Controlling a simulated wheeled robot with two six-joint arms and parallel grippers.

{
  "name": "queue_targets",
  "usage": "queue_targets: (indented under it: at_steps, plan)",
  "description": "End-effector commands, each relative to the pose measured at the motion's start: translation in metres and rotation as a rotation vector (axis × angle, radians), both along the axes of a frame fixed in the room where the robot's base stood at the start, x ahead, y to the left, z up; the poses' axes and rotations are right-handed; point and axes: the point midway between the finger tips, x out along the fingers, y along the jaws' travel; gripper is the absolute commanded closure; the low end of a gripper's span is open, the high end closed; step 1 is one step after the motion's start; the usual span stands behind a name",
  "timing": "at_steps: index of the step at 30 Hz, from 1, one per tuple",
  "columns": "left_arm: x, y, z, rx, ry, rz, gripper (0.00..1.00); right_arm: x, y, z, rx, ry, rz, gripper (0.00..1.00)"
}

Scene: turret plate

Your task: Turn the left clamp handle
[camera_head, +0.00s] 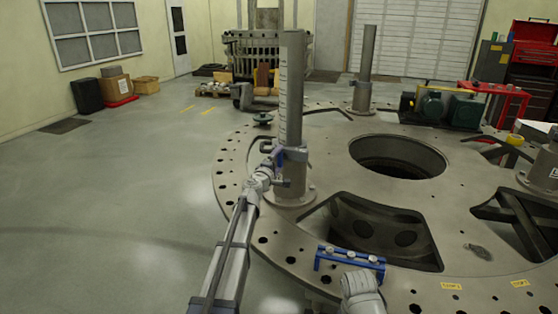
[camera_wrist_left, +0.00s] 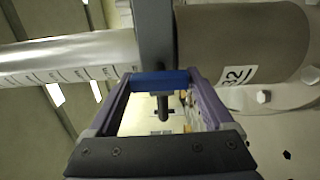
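A tall grey post (camera_head: 291,90) with scale marks stands in a flanged base on the turret plate (camera_head: 237,165). A clamp collar (camera_head: 295,153) rings it; in the left wrist view the dark collar (camera_wrist_left: 154,35) crosses the post. My left gripper (camera_head: 278,158) is at the collar's near left side. In the left wrist view its two purple fingers (camera_wrist_left: 162,88) stand apart, with a blue piece across between their tips. A short dark rod (camera_wrist_left: 163,107), seemingly the clamp handle, shows between them. Whether the fingers grip it is unclear.
A large round hole (camera_head: 397,157) and deep cutouts open in the plate. A second post (camera_head: 364,68) stands behind, and a green motor (camera_head: 432,106) at back right.

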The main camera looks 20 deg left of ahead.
Motion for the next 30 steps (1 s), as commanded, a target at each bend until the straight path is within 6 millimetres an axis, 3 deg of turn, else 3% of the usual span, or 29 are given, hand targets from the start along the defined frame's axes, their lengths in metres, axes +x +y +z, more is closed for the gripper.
queue_targets:
  at_steps: [3, 14, 30]
  plan:
    - [0.0, 0.0, 0.0, 0.001, 0.0, 0.0, 0.0, 0.0, 0.0, 0.0, 0.0, 0.0, 0.0, 0.5]
    - [-0.004, 0.0, 0.0, 0.002, 0.0, 0.0, 0.0, 0.0, 0.0, 0.0, 0.0, 0.0, 0.0, 0.5]
    - [-0.076, 0.008, 0.0, 0.001, 0.0, 0.001, 0.0, 0.0, 0.0, 0.0, 0.0, 0.0, 0.0, 0.5]
